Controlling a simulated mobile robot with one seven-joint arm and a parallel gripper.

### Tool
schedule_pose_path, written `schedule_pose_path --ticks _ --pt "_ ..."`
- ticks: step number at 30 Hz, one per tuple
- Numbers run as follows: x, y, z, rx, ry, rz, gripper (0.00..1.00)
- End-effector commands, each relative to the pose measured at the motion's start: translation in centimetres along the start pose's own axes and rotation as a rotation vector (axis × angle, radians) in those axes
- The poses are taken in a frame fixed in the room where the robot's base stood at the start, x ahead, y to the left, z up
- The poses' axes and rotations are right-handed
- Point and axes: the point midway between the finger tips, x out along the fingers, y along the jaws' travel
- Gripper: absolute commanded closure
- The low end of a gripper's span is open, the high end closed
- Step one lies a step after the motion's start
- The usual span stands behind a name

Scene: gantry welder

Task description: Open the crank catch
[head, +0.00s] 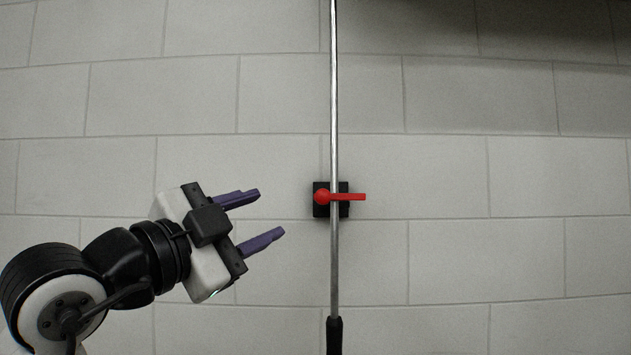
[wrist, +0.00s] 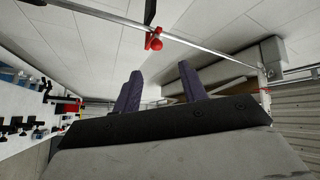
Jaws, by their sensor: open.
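The crank catch (head: 345,197) is a red lever with a round red knob on its left end, set across a black block. Its lever lies level and points right in the head view, in front of a thin vertical metal rod. In the wrist view its red knob (wrist: 155,44) shows near the top, beside the rod. My gripper (head: 271,214) is left of the catch and slightly lower in the head view, apart from it. Its two purple fingers are spread with nothing between them, and they also show in the wrist view (wrist: 161,88).
The metal rod (head: 334,110) runs from the top edge down to a black grip (head: 334,335). Behind it is a pale block-patterned surface (head: 480,250). The space between my fingers and the catch looks clear. The wrist view shows a wall with small tools (wrist: 20,125) at left.

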Motion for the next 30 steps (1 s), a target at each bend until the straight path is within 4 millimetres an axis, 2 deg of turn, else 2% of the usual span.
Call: schedule_pose_path --ticks 5,15,21,25,30 --pt "1.7 0.3 -0.2 0.008 -0.007 0.033 0.58" --pt "8.7 0.3 -0.3 0.005 -0.005 0.031 0.58" --pt "12.1 0.5 -0.2 0.006 -0.005 0.028 0.58" --pt "13.4 0.6 -0.2 0.006 -0.005 0.028 0.58" --pt "14.0 0.7 -0.1 0.006 -0.004 0.026 0.58"
